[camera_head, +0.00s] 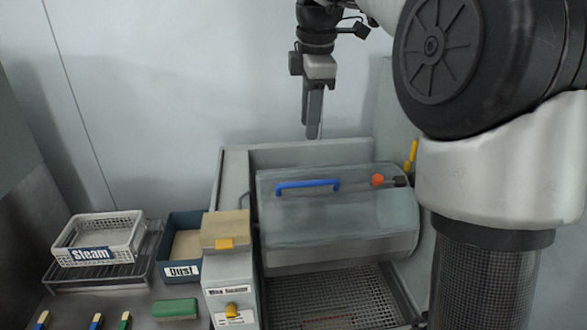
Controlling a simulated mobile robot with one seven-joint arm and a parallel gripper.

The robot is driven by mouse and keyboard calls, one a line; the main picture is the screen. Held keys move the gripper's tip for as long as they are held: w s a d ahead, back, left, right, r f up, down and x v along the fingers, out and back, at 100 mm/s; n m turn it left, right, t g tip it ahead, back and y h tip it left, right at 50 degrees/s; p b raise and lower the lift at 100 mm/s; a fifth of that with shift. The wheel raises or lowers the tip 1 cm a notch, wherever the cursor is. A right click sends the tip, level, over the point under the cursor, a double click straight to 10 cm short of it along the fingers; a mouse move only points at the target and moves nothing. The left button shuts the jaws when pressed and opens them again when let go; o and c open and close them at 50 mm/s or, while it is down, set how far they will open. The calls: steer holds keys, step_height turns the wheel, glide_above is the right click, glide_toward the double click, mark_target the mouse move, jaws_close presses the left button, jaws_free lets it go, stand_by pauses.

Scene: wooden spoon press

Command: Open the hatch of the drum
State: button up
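The drum (340,228) is a grey rounded body in a box-like housing at the centre of the head view. Its front hatch has a blue bar handle (308,186) near the top left and an orange-red knob (377,180) near the top right. The hatch looks closed. My gripper (313,133) hangs pointing down above the back edge of the housing, above and apart from the blue handle. Its fingers appear edge-on as one narrow shape, so I cannot tell if they are open. Nothing is visible in them.
A white basket (100,236) labelled Steam stands on a wire rack at left. A blue bin (183,245) labelled Dust sits beside a grey box (229,280) with yellow parts. A green block (175,308) lies in front. A perforated grate (325,300) lies below the drum.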

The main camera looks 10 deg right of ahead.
mark_target(306, 182)
steer(key=x, duration=1.6)
steer(key=shift+f, duration=0.2)
steer(key=shift+c, duration=0.4)
jaws_close()
